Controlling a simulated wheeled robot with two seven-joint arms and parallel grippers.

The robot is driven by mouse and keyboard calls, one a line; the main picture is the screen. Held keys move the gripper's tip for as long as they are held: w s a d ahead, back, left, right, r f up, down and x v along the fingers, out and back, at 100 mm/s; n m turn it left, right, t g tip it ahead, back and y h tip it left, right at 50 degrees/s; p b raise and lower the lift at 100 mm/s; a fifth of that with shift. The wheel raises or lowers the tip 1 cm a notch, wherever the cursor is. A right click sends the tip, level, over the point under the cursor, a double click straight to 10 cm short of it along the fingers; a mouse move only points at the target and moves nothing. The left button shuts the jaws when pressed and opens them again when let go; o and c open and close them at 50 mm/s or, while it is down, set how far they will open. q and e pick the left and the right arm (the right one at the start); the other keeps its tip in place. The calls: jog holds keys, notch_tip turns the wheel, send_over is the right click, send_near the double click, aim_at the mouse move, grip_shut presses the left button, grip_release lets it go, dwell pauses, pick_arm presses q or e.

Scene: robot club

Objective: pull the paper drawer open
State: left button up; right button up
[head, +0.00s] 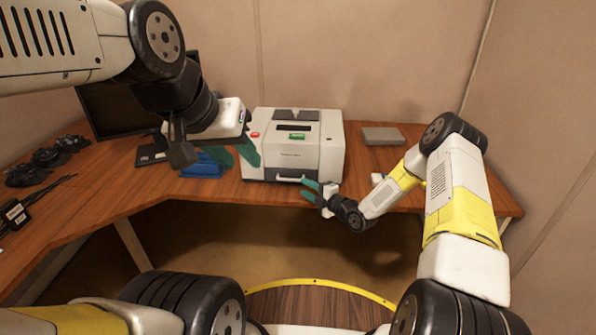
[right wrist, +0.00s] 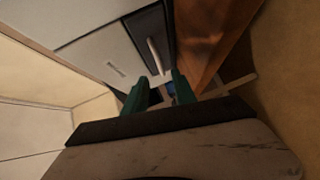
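The paper drawer (head: 290,179) is a dark-fronted panel low on the front of a white printer (head: 270,146). It looks closed, and its pale bar handle (right wrist: 154,56) shows in the right wrist view. My right gripper (head: 309,190) has green fingers and is at the printer's lower right front. In the right wrist view its fingers (right wrist: 159,92) are apart and empty, with the handle ahead of them and no clear contact. My left gripper (head: 238,155) is at the printer's left side. Its green fingers look spread, with nothing seen between them; the arm hides part of it.
The printer stands on a wooden desk (head: 367,155). A blue object (head: 203,165) lies left of it, with a dark monitor (head: 108,112) behind. A flat grey box (head: 383,136) lies to the right. Dark items and cables (head: 40,195) are at far left. Floor space before the desk is open.

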jog(key=x, duration=0.7)
jog(key=shift+w+a+f, duration=0.1)
jog(key=shift+w+a, duration=0.15)
jog(key=shift+w, duration=0.05)
jog(key=shift+c, duration=0.4)
grip_shut()
dwell(0.7)
